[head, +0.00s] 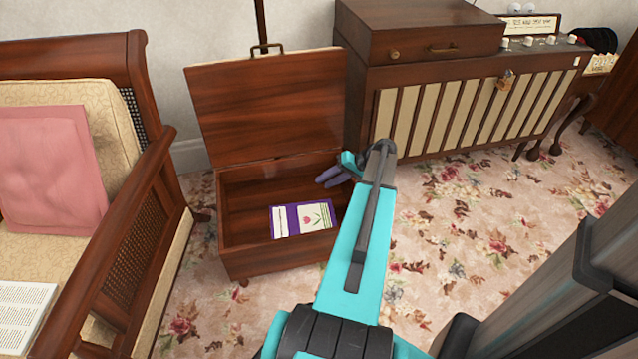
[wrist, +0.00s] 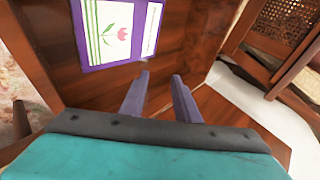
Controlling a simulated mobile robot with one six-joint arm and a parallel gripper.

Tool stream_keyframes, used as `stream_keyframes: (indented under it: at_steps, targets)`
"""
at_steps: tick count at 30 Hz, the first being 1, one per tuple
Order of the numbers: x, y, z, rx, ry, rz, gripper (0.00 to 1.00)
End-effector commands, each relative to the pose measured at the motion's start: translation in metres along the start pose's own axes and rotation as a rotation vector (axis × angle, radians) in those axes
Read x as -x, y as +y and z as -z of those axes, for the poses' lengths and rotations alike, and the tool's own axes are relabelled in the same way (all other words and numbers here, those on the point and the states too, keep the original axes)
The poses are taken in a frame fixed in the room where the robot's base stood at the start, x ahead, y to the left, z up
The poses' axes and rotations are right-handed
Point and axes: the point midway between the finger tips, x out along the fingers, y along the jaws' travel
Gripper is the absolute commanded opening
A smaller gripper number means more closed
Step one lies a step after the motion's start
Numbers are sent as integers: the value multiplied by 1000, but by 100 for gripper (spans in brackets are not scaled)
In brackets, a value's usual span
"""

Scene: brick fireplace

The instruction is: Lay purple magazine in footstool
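The purple magazine (head: 302,219), with a tulip picture on its cover, lies flat inside the open footstool (head: 276,257), near its front right. The footstool is a dark wooden box with its lid (head: 268,108) raised against the wall side. My gripper (head: 325,177) is above the right part of the box, behind the magazine and apart from it. In the wrist view the magazine (wrist: 118,30) shows beyond the fingers, and my gripper (wrist: 160,78) has a gap between its two fingertips with nothing in it.
An armchair (head: 120,200) with a pink cushion (head: 50,168) stands left of the footstool. An old radio cabinet (head: 470,95) stands behind on the right, with a wooden box (head: 420,35) on top. Floral carpet (head: 465,230) is clear to the right.

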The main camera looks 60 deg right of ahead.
Motion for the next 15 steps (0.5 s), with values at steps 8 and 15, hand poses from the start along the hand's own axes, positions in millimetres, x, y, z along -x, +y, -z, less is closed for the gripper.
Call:
stream_keyframes:
  at_steps: [8,15]
  targets:
    - [16,0,0,0,0,-1,29]
    - [15,0,0,0,0,0,29]
